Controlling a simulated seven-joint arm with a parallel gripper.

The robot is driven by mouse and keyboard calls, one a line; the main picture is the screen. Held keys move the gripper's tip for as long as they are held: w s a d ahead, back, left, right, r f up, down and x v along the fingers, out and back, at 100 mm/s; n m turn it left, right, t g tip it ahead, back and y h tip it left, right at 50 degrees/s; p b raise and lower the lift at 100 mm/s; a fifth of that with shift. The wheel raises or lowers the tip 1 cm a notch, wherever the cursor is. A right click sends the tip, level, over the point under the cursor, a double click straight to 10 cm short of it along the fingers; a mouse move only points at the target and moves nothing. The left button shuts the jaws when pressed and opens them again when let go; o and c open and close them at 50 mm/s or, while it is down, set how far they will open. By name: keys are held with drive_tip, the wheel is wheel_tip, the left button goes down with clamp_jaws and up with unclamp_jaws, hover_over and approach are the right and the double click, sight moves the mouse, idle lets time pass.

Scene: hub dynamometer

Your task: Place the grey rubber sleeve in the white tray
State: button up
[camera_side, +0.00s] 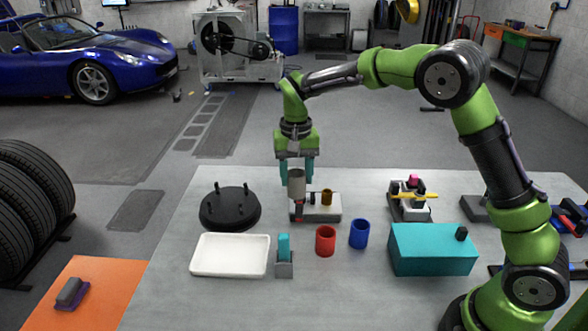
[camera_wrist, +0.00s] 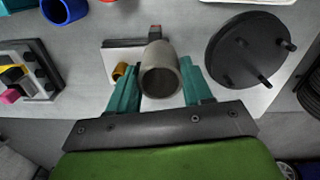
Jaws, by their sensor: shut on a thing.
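The grey rubber sleeve (camera_side: 297,183) is a short, open-ended tube. My gripper (camera_side: 296,176) is shut on it, with one teal finger on each side; the wrist view shows the sleeve (camera_wrist: 161,78) between the fingers (camera_wrist: 160,88), its open end facing the camera. The white tray (camera_side: 230,254) is empty on the table, in front and to the left of the sleeve. Its edge shows in the wrist view (camera_wrist: 250,1).
A black disc with upright pins (camera_side: 230,209) stands behind the tray. A teal block in a grey holder (camera_side: 284,262) is right beside the tray. A red cup (camera_side: 325,241), a blue cup (camera_side: 359,234) and a teal box (camera_side: 433,250) are further right. A brass sleeve (camera_side: 326,197) stands on the stand.

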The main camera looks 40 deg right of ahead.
hover_over(245, 257)
drive_tip(key=m, duration=0.2)
wheel_tip(245, 257, down, 9)
drive_tip(key=shift+f, duration=0.2)
drive_tip(key=shift+f, duration=0.1)
drive_tip(key=o, duration=1)
drive_tip(key=shift+c, duration=0.2)
